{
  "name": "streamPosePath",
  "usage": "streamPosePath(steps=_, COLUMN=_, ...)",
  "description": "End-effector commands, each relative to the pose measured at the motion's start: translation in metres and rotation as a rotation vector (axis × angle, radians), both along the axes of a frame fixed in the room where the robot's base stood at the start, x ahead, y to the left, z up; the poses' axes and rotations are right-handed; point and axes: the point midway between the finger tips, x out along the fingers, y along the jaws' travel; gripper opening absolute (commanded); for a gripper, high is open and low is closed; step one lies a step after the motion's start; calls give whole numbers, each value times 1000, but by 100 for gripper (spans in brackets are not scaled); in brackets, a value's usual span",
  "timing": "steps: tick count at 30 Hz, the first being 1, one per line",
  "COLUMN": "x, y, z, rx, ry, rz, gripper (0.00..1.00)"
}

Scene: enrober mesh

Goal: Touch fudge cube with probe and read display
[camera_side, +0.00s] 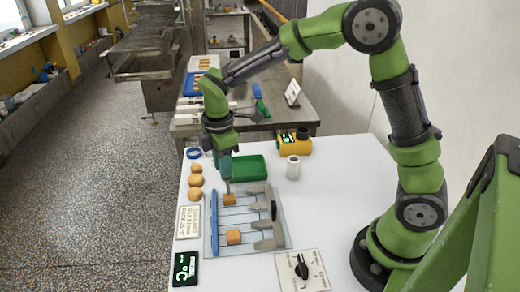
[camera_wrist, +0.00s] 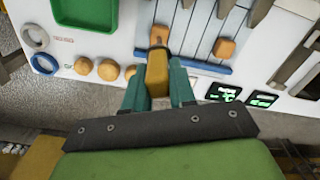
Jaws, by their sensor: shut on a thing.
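My gripper (camera_side: 225,172) points down over the wire mesh rack (camera_side: 214,224); its teal fingers also show in the wrist view (camera_wrist: 160,92). It is shut on the probe, whose yellow-brown body (camera_wrist: 157,75) sits between the fingers. The probe's lower end is right at one fudge cube (camera_side: 229,200), seen in the wrist view (camera_wrist: 159,34) just beyond the probe; I cannot tell if they touch. A second fudge cube (camera_side: 233,237) lies nearer the side camera, apart from the probe. The black display (camera_side: 185,267) shows a green °C; its other characters are unclear.
Several round tan balls (camera_side: 195,181) sit left of the rack. Behind are a green tray (camera_side: 248,168), a white cylinder (camera_side: 293,167) and a yellow device (camera_side: 298,145) with lit green digits. Grey pointed pieces (camera_side: 268,224) line the rack's right. A dial panel (camera_side: 318,271) stands in front.

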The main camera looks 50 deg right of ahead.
Motion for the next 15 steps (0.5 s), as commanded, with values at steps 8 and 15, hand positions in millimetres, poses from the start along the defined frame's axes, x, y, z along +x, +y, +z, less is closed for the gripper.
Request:
streamPosePath(steps=8, x=0, y=0, z=-2, rx=0, ry=1, rz=0, gripper=0)
streamPosePath(steps=15, x=0, y=0, z=-5, rx=0, ry=0, rz=0, gripper=0)
